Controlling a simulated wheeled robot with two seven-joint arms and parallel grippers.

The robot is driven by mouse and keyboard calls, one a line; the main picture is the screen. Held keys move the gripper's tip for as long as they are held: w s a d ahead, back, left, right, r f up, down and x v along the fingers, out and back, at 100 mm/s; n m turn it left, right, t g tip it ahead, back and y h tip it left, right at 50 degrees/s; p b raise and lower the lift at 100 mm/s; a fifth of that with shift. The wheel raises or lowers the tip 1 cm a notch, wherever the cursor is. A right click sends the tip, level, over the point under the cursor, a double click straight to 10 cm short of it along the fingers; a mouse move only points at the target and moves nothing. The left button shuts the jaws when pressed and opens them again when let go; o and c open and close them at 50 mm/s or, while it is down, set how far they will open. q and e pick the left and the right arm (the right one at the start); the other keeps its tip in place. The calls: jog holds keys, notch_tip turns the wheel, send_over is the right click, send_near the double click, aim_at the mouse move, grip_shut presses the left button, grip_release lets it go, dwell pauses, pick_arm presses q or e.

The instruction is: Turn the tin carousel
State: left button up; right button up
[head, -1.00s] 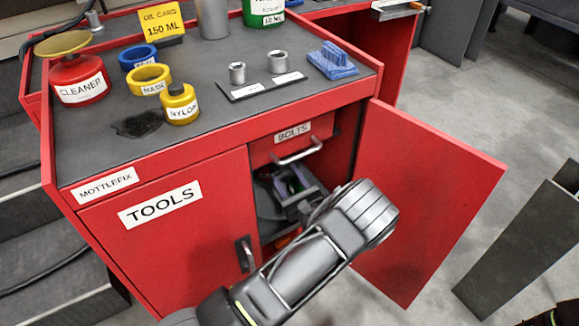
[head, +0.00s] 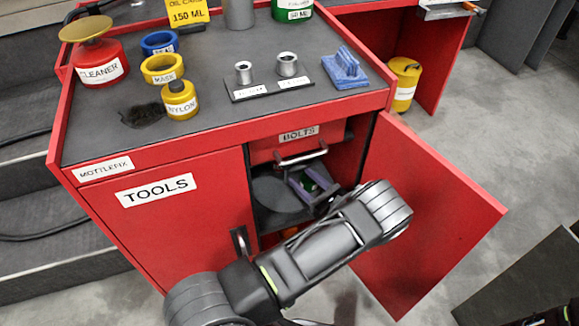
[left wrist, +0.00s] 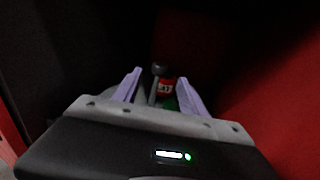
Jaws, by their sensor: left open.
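The tin carousel is probably the dark grey round disc (head: 274,196) inside the open red cabinet, under the BOLTS drawer; much of its right side is hidden by my arm and gripper. My left gripper (head: 309,183) reaches into the cabinet over the disc's right part. Its purple fingers are apart and open in the left wrist view (left wrist: 160,80). I cannot tell whether a finger touches anything. My right gripper is not in view.
The open red door (head: 430,220) stands right of my left arm. The shut TOOLS door (head: 165,225) is on the left, and the BOLTS drawer handle (head: 301,158) is just above my gripper.

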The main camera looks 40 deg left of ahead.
aim_at(289, 167)
pick_arm(q)
jog(key=x, duration=0.7)
jog(key=shift+b, duration=0.4)
jog(key=shift+c, duration=0.3)
grip_shut()
dwell(0.6)
